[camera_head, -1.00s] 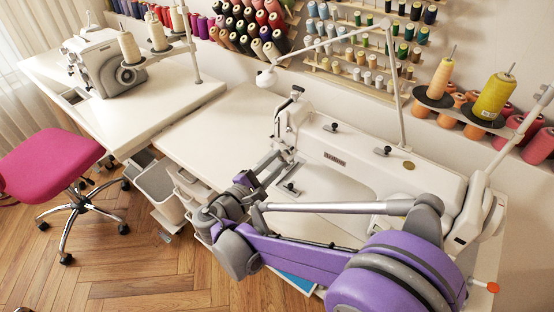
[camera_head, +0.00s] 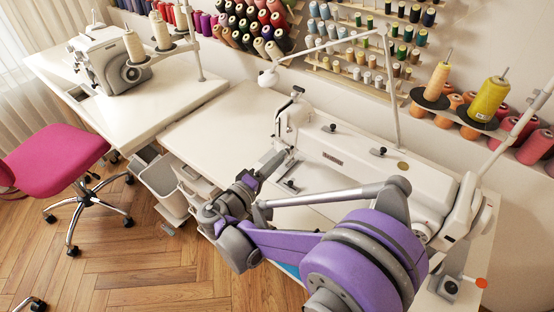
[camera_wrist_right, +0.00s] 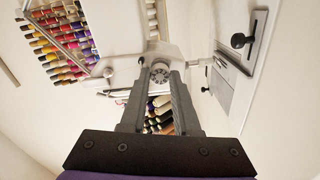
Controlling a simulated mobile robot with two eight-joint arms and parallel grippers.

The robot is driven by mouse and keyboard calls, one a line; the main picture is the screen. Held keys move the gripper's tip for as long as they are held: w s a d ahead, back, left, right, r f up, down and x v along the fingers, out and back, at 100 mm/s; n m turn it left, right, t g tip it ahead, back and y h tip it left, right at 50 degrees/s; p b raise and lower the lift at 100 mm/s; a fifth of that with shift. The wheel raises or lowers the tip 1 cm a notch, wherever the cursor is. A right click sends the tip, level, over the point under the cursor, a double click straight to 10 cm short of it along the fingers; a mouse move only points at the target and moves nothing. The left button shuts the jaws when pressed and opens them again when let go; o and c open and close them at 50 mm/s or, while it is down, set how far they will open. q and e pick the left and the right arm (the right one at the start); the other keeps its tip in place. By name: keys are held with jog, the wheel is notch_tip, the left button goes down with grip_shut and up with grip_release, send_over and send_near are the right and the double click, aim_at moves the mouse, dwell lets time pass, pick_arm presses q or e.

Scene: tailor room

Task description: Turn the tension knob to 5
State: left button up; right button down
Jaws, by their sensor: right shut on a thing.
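The tension knob (camera_wrist_right: 160,71) is a small round, grey, ridged dial on the white sewing machine. It sits between the fingertips of my right gripper (camera_wrist_right: 159,80) in the right wrist view, and the fingers are shut on it. Its markings are too small to read. In the head view, my right gripper (camera_head: 271,163) reaches up to the needle end of the white sewing machine (camera_head: 335,150). The knob is too small or hidden to make out there. My left gripper is not in view.
The machine stands on a white table (camera_head: 222,125) whose left part is bare. A second machine (camera_head: 118,62) is on the table at the back left. A pink chair (camera_head: 45,160) stands at the left. Thread racks (camera_head: 365,50) line the wall. Yellow cone spools (camera_head: 489,98) stand at the right.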

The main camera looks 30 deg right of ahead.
jog(key=shift+m, duration=1)
jog(key=c, duration=0.6)
grip_release()
jog(key=shift+c, duration=0.2)
jog(key=v, duration=1.1)
jog(key=shift+p, duration=0.4)
jog(key=shift+f, duration=0.1)
